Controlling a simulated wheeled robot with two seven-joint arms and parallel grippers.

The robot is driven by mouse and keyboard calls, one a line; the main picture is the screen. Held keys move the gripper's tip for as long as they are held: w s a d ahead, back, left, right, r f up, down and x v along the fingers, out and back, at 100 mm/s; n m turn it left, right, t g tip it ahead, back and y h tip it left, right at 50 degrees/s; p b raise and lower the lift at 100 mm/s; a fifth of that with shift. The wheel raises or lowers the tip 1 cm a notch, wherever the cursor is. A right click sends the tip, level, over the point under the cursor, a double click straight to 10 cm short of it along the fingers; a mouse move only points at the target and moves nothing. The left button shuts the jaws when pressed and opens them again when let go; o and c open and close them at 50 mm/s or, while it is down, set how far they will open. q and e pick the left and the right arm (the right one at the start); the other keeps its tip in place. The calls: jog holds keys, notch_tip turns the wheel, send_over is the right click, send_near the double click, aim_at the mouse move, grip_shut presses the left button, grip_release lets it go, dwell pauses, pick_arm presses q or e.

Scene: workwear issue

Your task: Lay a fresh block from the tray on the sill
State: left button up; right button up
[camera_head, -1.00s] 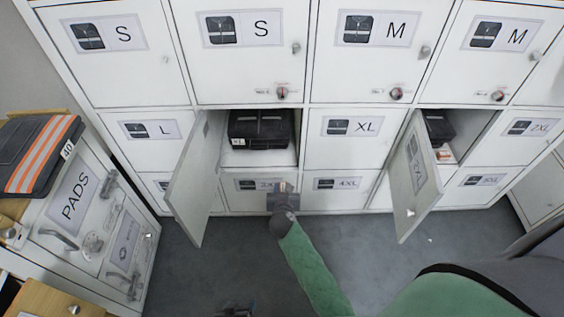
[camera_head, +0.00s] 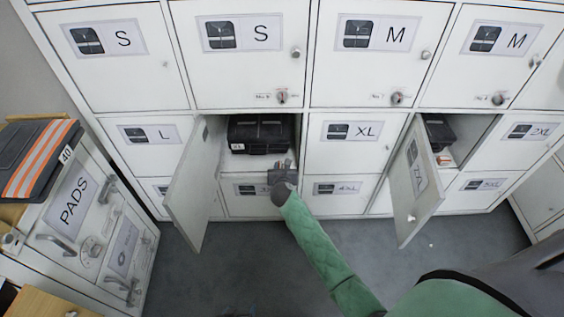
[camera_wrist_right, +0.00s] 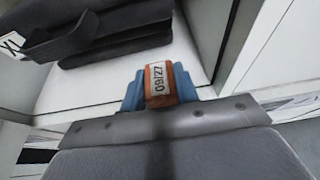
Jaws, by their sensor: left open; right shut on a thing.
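My right gripper (camera_head: 283,172) is shut on an orange block with a white printed label (camera_wrist_right: 160,84); its blue fingertips sit on both sides of the block in the right wrist view. It is at the front of the open left compartment, whose white sill (camera_head: 242,162) is partly bare. I cannot tell if the block touches the sill. A folded black garment tagged XL (camera_head: 259,134) lies further back in that compartment; it also shows in the right wrist view (camera_wrist_right: 125,35). My left gripper is not in view. I cannot make out the tray.
The left compartment's door (camera_head: 192,185) stands open toward me. Another door (camera_head: 416,185) is open at the right, its compartment holding a black garment (camera_head: 438,133) and a small orange-and-white item (camera_head: 445,159). A black-and-orange striped garment (camera_head: 38,158) lies on the PADS cabinet (camera_head: 75,205).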

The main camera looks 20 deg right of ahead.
aim_at(282, 162)
jog(key=shift+w+d+r, duration=0.1)
jog(key=shift+w+d, duration=0.05)
jog(key=shift+w, duration=0.3)
jog(key=w, duration=0.2)
jog(key=shift+w+d, duration=0.3)
jog(key=shift+d, duration=0.05)
jog(key=shift+w+d+f, duration=0.1)
jog(key=shift+w+f, duration=0.1)
jog(key=shift+f, duration=0.55)
jog(key=shift+f, duration=0.2)
jog(key=o, duration=0.9)
jog(key=shift+o, duration=0.2)
jog(key=shift+r, duration=0.1)
